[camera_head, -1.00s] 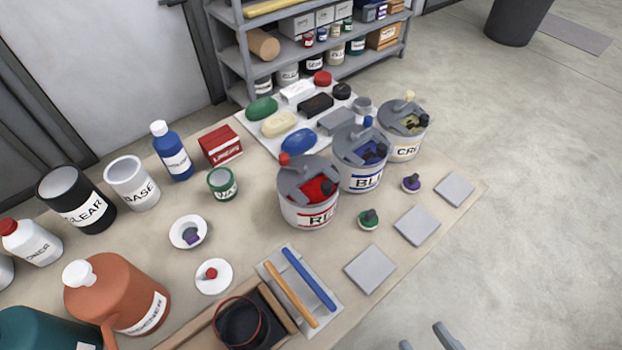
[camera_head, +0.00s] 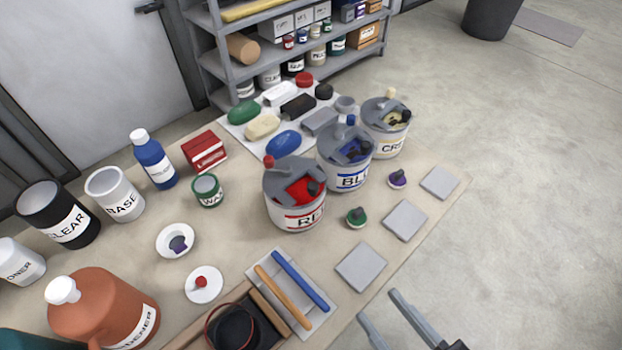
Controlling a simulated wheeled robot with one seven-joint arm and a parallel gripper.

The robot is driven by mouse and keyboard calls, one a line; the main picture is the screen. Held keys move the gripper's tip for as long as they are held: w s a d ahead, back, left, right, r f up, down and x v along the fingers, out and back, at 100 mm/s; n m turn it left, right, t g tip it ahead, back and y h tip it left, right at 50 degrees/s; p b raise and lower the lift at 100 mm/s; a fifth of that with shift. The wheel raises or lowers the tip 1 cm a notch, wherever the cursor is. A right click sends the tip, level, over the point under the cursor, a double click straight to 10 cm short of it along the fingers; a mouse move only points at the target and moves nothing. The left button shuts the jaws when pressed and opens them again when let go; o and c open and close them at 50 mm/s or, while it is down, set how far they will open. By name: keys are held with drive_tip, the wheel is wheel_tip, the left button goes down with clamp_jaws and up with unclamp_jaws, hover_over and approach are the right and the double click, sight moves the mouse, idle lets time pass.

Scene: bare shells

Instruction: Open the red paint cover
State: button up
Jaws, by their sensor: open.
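The red paint can (camera_head: 297,222) stands upright on the table, a grey can with a red-banded label. Its grey cover (camera_head: 281,182) has a red knob (camera_head: 268,161) at the back left and a dark piece at the front right. Red paint shows through an opening in the top; I cannot tell whether a separate flap is raised. My gripper (camera_head: 381,312) shows at the bottom edge, its two grey fingers apart and empty. It is in front of and to the right of the can, beyond the table's front edge and touching nothing.
The blue can (camera_head: 343,176) and cream can (camera_head: 382,143) stand close behind the red can to the right. Bottles and pots fill the left.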

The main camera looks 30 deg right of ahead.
drive_tip(key=w+a+f+n+h, duration=0.1)
drive_tip(key=w+a+f+n, duration=0.1)
drive_tip(key=w+n, duration=0.5)
drive_tip(key=w+a+f+n+h, duration=0.1)
drive_tip(key=w+a+f+n, duration=0.2)
drive_tip(key=w+n, duration=0.4)
drive_tip(key=w+a+f+n+h+b, duration=0.1)
drive_tip(key=w+a+f+n, duration=0.2)
drive_tip(key=w+n, duration=0.4)
drive_tip(key=shift+w+a+n, duration=0.25)
drive_tip(key=shift+a+n, duration=0.25)
drive_tip(key=shift+n, duration=0.1)
drive_tip(key=w+d+r+n+h, duration=0.1)
drive_tip(key=d+n+h, duration=0.1)
drive_tip(key=n+h, duration=0.5)
approach(313, 178)
drive_tip(key=shift+g, duration=0.3)
drive_tip(key=x, duration=0.3)
drive_tip(key=r+x, duration=0.1)
drive_tip(key=x, duration=0.1)
drive_tip(key=r+p+x, duration=0.1)
drive_tip(key=x, duration=0.2)
drive_tip(key=shift+w+d, duration=0.1)
drive_tip(key=shift+w, duration=0.2)
clamp_jaws()
